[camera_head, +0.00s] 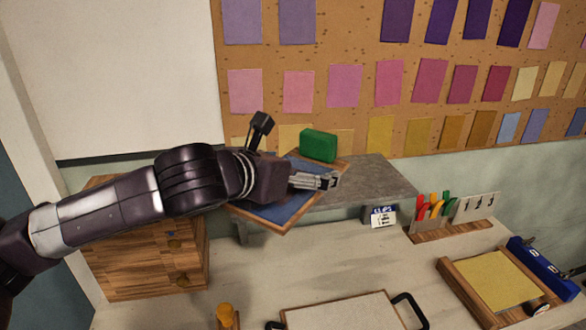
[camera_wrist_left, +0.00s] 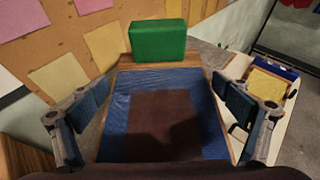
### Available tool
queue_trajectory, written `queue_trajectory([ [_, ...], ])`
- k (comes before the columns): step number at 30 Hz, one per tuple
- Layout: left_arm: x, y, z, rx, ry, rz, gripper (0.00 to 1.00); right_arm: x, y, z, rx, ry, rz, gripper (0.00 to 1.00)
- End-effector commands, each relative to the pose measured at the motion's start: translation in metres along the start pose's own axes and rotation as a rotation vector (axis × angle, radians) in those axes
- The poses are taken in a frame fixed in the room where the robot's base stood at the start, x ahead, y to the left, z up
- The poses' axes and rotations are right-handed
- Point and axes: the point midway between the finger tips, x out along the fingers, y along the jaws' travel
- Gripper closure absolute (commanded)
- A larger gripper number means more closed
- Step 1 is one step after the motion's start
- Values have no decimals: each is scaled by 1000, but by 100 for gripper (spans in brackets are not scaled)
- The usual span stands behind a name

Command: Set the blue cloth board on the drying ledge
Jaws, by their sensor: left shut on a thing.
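The blue cloth board (camera_head: 267,209) is a wood-framed panel with blue cloth. In the head view it lies tilted across the left part of the grey drying ledge (camera_head: 375,180), its near corner past the front edge. I cannot tell whether it touches the ledge. In the left wrist view the board (camera_wrist_left: 212,125) sits between the two widely spaced fingers. A green block (camera_head: 318,146) is at the board's far end; it also shows in the left wrist view (camera_wrist_left: 158,41). My right gripper is not in view.
A wooden drawer unit (camera_head: 150,270) stands below left. A tray (camera_head: 340,312) and a yellow-topped wooden frame (camera_head: 495,280) lie on the counter. The ledge's right part is bare.

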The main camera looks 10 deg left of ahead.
Motion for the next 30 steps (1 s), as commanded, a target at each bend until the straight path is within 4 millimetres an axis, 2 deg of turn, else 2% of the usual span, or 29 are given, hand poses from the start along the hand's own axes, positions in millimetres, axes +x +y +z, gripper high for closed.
queue_trajectory([
  [3, 20, 24, 12, -4, 1, 4, 36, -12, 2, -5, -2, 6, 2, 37],
  [11, 57, 64, 27, -3, 0, 2, 36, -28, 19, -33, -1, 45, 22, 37],
  [12, 60, 60, 12, -2, 5, -1, 36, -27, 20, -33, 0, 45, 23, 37],
  [15, 64, 59, 1, 0, 2, -3, 36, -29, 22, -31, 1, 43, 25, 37],
  [20, 69, 60, -9, 0, 1, -1, 36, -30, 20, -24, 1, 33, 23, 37],
  [26, 79, 59, -37, -1, 3, -2, 36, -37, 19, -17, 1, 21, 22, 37],
  [30, 84, 62, -39, -1, -1, -1, 36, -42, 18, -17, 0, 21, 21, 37],
])
